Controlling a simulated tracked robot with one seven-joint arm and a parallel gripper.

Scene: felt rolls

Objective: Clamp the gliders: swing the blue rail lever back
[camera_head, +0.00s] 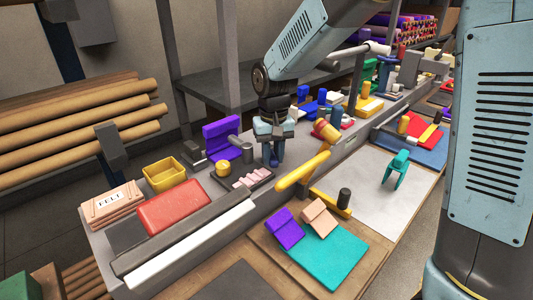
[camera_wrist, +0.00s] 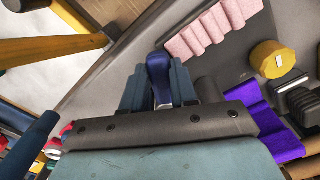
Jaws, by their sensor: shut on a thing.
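My gripper (camera_head: 273,160) points down over the long grey rail bench, left of a mallet-like tool with a yellow handle. In the wrist view, its two blue-grey fingers (camera_wrist: 158,92) are closed on the dark blue lever (camera_wrist: 157,68), whose rounded end shows between them. I cannot tell whether these are the gliders.
A purple bracket (camera_head: 221,137) and a yellow knob (camera_head: 222,168) stand close by on the left. The yellow handle (camera_head: 302,172) slants in front at the right. A yellow bin (camera_head: 164,176) is further left. The pale sheet (camera_head: 365,185) has free room.

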